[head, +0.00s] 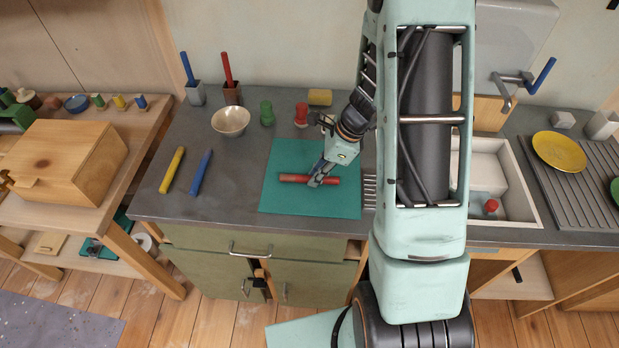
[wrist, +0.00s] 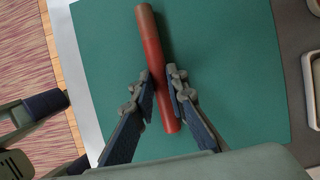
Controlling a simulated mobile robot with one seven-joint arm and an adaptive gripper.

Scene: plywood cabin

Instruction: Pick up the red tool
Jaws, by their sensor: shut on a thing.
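The red tool (head: 293,178) is a plain red stick lying across the green mat (head: 340,205) on the grey counter. My gripper (head: 317,182) reaches down to the stick right of its middle, with its fingers around it. In the wrist view the red tool (wrist: 152,62) runs from the top down between the two fingers of my gripper (wrist: 162,92). The fingers are shut on it, nearer its lower end in that view. It appears to be at or very close to the mat; I cannot tell whether it touches.
A yellow stick (head: 172,170) and a blue stick (head: 201,173) lie left of the mat. A bowl (head: 231,121), green piece (head: 266,113) and red piece (head: 301,115) stand behind it. A sink (head: 490,180) is to the right. The counter's front left is clear.

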